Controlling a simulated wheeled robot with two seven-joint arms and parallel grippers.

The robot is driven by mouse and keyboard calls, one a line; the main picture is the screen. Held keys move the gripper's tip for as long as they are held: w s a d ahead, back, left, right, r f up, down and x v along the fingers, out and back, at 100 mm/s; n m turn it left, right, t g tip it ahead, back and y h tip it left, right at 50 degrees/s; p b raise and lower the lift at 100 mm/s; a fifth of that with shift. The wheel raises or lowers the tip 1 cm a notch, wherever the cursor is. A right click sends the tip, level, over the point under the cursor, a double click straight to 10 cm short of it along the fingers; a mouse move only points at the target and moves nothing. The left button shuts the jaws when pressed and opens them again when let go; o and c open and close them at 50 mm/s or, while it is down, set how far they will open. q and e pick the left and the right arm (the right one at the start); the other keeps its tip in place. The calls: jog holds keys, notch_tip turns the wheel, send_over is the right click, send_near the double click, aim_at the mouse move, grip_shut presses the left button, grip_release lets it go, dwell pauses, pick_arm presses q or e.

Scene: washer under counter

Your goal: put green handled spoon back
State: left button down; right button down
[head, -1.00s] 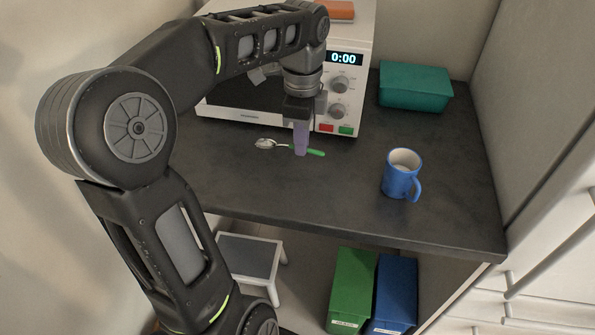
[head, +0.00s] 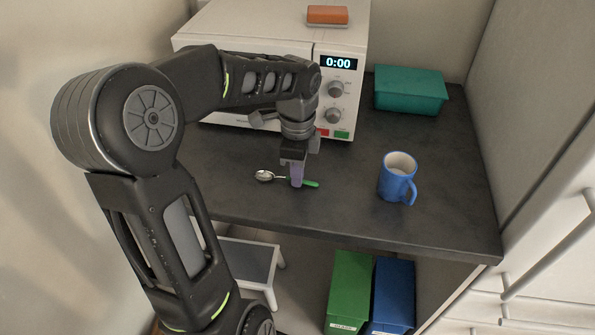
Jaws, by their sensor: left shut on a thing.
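The green handled spoon (head: 265,176) has a silver bowl pointing left and a green handle end showing to the right. It is over the dark counter (head: 350,210), in front of the microwave. My left gripper (head: 297,182) points down and is shut on the spoon around the middle of its length, hiding that part. I cannot tell whether the spoon touches the counter or is just above it. My right gripper is not in view.
A blue mug (head: 397,178) stands to the right of the spoon. A white microwave (head: 345,70) with an orange block (head: 328,15) on top is behind. A teal box (head: 411,90) is at the back right. Green (head: 349,290) and blue (head: 393,295) binders and a stool (head: 250,262) are below the counter.

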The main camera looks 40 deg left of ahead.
pick_arm(q)
jog(key=c, duration=1.5)
grip_release()
jog(key=shift+c, duration=0.2)
jog(key=shift+r, duration=0.45)
notch_tip(320, 180, up, 11)
jog(key=shift+r+p, duration=0.15)
jog(key=shift+p, duration=0.25)
jog(key=shift+r, duration=0.1)
